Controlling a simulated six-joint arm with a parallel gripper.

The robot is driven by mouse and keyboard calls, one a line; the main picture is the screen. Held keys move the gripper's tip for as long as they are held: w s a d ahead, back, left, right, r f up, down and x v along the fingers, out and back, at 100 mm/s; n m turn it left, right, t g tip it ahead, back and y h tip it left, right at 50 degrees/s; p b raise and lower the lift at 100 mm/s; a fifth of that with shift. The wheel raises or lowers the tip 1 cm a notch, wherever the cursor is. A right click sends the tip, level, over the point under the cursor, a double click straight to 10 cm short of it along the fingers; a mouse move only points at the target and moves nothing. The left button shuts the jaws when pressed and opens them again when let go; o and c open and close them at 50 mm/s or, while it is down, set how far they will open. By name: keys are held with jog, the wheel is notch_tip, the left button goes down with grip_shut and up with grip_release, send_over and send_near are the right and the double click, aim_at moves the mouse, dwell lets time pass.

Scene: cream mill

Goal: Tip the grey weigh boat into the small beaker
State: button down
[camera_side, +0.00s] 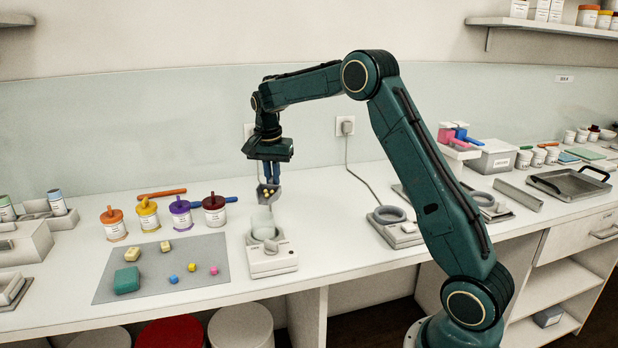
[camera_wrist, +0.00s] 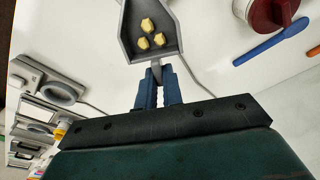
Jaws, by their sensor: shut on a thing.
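My gripper (camera_side: 270,180) points down above the balance, its blue fingers shut on the grey weigh boat (camera_side: 276,189). In the wrist view the fingers (camera_wrist: 158,82) pinch the handle end of the boat (camera_wrist: 127,38). Three pale yellow lumps (camera_wrist: 148,30) lie in the boat. In the side view the boat looks tilted, its inside showing. The small clear beaker (camera_side: 262,221) stands upright on the white balance (camera_side: 273,262), just below the boat and apart from it. I cannot make out the beaker in the wrist view.
Several lidded jars (camera_side: 181,220) stand to the left, with an orange and a blue spatula (camera_side: 215,200) behind. A grey mat (camera_side: 160,283) holds a green block and small coloured pieces. Another device with a ring (camera_side: 392,226) stands to the right.

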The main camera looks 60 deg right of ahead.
jog(key=shift+s+a+r+t+h, duration=0.15)
jog(key=shift+a+r+t+h, duration=0.3)
jog(key=shift+h, duration=0.6)
jog(key=shift+s+a+r+t+h, duration=0.15)
jog(key=shift+a+r+h, duration=0.2)
jog(key=shift+a+h, duration=0.5)
jog(key=shift+s+a+r+t+h, duration=0.2)
jog(key=shift+a+h, duration=0.35)
jog(key=shift+h, duration=0.4)
jog(key=shift+s+a+r+t+h, duration=0.15)
jog(key=shift+a+r+t+h, duration=0.25)
jog(key=shift+h, duration=0.5)
jog(key=shift+s+a+r+t+h, duration=0.1)
jog(key=shift+s+a+r+h, duration=0.1)
jog(key=shift+a+h, duration=0.6)
jog(key=shift+d, duration=0.15)
jog(key=shift+r, duration=0.1)
jog(key=shift+r, duration=1.45)
jog(key=shift+w+d+r+g+y, duration=0.15)
jog(key=shift+d+r+g+y, duration=0.55)
jog(key=shift+y, duration=1.1)
jog(key=shift+w+d+r+g+y, duration=0.15)
jog(key=shift+d+r+g+y, duration=0.15)
jog(key=shift+r+y, duration=1.05)
jog(key=shift+w+d+r+g+y, duration=0.15)
jog(key=shift+d+r+g+y, duration=0.35)
jog(key=shift+y, duration=1.7)
